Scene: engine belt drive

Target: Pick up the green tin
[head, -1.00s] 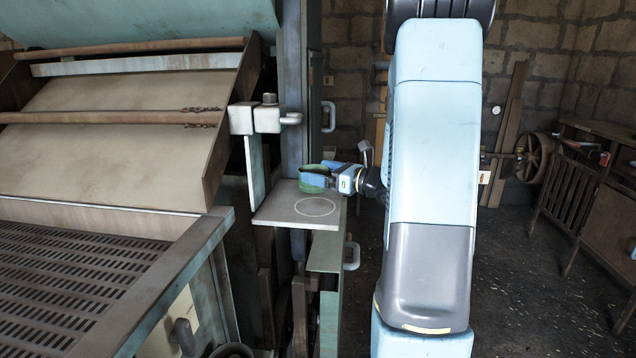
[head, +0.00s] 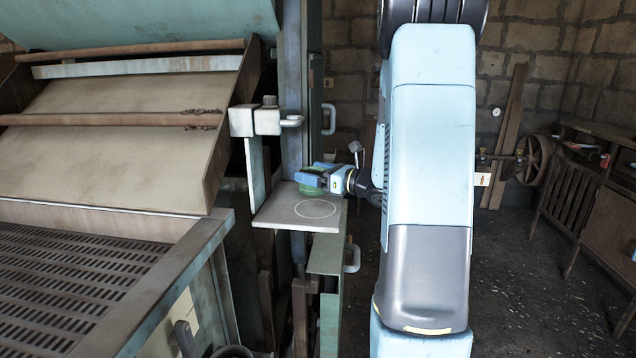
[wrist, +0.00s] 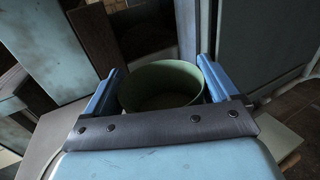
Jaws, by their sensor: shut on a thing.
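The green tin (wrist: 161,82) is round and open-topped. In the wrist view it sits between the two blue fingers of my gripper (wrist: 160,88), which are shut on its sides. In the head view my gripper (head: 318,177) is over the small shelf (head: 285,213), and only a strip of the green tin (head: 312,191) shows under the blue fingers. The shelf has a pale ring drawn on it, in front of the tin. I cannot tell whether the tin's base touches the shelf.
A machine with a slotted deck (head: 70,285) and slanted panels fills the left. A post (head: 292,90) stands close behind the tin. A grey clamp block with a handle (head: 266,119) is above the shelf. A wooden rack and wheel (head: 536,160) are far right.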

